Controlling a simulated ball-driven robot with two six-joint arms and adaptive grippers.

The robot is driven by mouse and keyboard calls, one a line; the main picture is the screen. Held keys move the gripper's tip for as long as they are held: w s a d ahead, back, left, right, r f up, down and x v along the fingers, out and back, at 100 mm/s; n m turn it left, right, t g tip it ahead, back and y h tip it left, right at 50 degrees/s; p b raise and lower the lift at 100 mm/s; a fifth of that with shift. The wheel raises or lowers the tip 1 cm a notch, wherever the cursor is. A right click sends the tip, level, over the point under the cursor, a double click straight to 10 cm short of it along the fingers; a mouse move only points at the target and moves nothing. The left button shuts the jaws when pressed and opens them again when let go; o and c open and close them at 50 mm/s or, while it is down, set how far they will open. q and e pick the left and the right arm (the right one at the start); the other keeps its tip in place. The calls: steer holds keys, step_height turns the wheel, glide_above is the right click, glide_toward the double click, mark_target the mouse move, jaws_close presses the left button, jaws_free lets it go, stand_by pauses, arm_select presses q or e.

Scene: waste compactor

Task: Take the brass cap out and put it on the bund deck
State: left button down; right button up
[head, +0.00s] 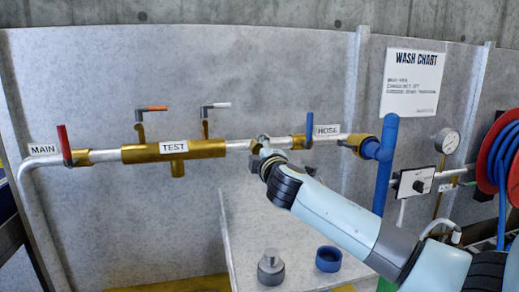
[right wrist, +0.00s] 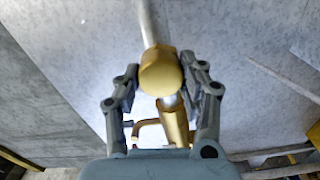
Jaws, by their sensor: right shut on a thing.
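The brass cap (right wrist: 160,72) is a yellow six-sided piece in the right wrist view, between the two fingers of my right gripper (right wrist: 160,64). The gripper is shut on it. In the head view my right gripper (head: 260,152) is at the horizontal pipe, between the TEST fitting and the HOSE label, and mostly hides the brass there. The cap is at the pipe line; I cannot tell whether it is still seated. The grey deck (head: 241,235), which looks like the bund deck, lies below. My left gripper is not in view.
On the deck stand a grey knobbed piece (head: 271,267) and a blue ring (head: 328,259). The brass TEST fitting (head: 205,149) has two levers above it. A blue upright pipe (head: 386,165) and red hose reel (head: 496,160) stand right. The deck's left part is clear.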

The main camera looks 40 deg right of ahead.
steer(key=n+p, duration=0.2)
steer(key=n, duration=0.2)
steer(key=shift+f, duration=0.1)
steer(key=o, duration=1.4)
steer(key=shift+c, duration=0.5)
